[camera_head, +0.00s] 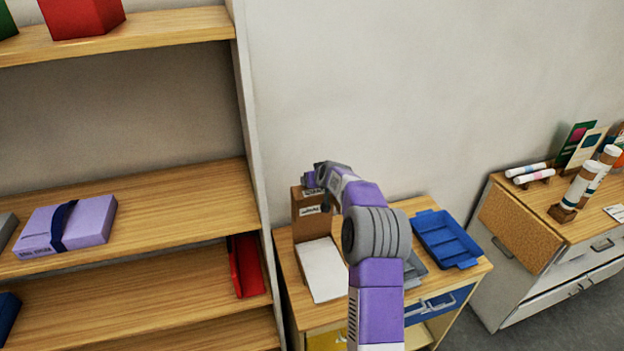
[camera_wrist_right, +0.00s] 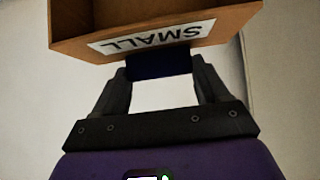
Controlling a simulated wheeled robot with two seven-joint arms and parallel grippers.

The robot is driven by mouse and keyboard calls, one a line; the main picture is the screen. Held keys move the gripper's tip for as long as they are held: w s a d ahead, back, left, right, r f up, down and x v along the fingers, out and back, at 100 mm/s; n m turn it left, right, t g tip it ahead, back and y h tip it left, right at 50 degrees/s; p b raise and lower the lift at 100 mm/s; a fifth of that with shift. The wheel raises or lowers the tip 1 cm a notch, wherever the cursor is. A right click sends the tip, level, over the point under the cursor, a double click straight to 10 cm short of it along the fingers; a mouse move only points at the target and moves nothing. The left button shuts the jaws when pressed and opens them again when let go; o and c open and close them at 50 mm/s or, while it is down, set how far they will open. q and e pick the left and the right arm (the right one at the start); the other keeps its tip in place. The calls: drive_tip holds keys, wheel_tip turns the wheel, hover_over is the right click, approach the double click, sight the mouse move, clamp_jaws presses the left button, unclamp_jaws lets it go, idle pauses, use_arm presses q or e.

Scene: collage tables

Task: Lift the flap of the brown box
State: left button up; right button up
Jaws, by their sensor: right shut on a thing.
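The brown box (camera_head: 306,222) stands upright near the back left of the small wooden table. My right arm reaches over the table, and my right gripper (camera_head: 313,182) is at the box's top. In the right wrist view the brown box (camera_wrist_right: 225,20) shows a white label reading SMALL, upside down. My right gripper (camera_wrist_right: 160,80) is shut on a dark blue tab (camera_wrist_right: 158,65) at the labelled edge. How far the flap is raised cannot be told. My left gripper is not in view.
A white sheet (camera_head: 322,272) lies in front of the box. A blue tray (camera_head: 447,240) and a grey tray (camera_head: 414,270), partly behind my arm, are to the right. A wooden shelf (camera_head: 160,200) stands close on the left, and the wall is behind.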

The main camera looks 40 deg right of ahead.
drive_tip(key=shift+w, duration=0.1)
idle(0.3)
drive_tip(key=o, duration=1.5)
drive_tip(key=b+v, duration=0.1)
drive_tip(key=v, duration=0.6)
drive_tip(key=shift+s+a+r, duration=0.1)
drive_tip(key=shift+s+r, duration=0.15)
drive_tip(key=shift+s, duration=0.05)
